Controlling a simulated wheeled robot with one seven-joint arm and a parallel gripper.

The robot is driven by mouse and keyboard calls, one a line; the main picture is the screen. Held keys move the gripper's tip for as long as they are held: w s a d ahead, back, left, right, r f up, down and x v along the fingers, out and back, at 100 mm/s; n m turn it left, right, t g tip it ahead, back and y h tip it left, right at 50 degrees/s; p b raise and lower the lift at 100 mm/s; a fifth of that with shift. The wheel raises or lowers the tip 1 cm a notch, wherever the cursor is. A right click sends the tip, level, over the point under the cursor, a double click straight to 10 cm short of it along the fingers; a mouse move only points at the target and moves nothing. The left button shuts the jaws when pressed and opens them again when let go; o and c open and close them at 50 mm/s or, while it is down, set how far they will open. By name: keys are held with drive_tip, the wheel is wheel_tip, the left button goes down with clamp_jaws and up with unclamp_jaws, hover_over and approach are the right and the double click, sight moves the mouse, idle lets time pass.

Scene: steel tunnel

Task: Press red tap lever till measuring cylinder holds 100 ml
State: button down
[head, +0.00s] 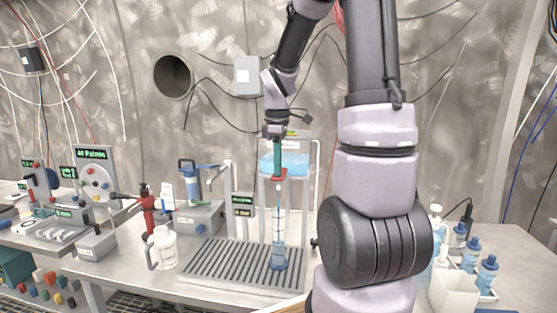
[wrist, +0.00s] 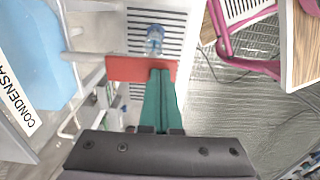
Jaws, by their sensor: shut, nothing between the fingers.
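The red tap lever (head: 270,178) sits under the front of a raised tank of blue liquid (head: 292,161). My gripper (head: 279,172) points down with its green fingers shut and empty, tips at the lever. In the wrist view the fingertips (wrist: 161,72) overlap the red lever plate (wrist: 125,69); whether they press it down I cannot tell. The clear measuring cylinder (head: 279,245) stands upright on the slotted drain tray (head: 215,262) below the tap, with blue at its bottom. It also shows in the wrist view (wrist: 155,38). Its exact level is unreadable.
A small display post (head: 243,212) stands left of the cylinder; its text is too small to read. A white jug (head: 163,248) stands left of the tray. Blue-capped bottles (head: 472,250) and a white box (head: 453,290) are at the right.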

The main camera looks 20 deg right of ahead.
drive_tip(key=shift+r, duration=0.8)
wheel_tip(320, 180, up, 11)
idle(0.6)
idle(1.4)
drive_tip(key=s+a+r+m+t+y, duration=0.1)
drive_tip(key=s+a+m+t, duration=0.2)
drive_tip(key=s+m, duration=0.4)
drive_tip(key=s+a+r+m+t+y, duration=0.1)
drive_tip(key=s+a+m+t, duration=0.2)
drive_tip(key=s+m, duration=0.4)
drive_tip(key=shift+a+r+m+t, duration=0.15)
drive_tip(key=shift+r+m+t, duration=0.05)
drive_tip(key=shift+m+t, duration=0.45)
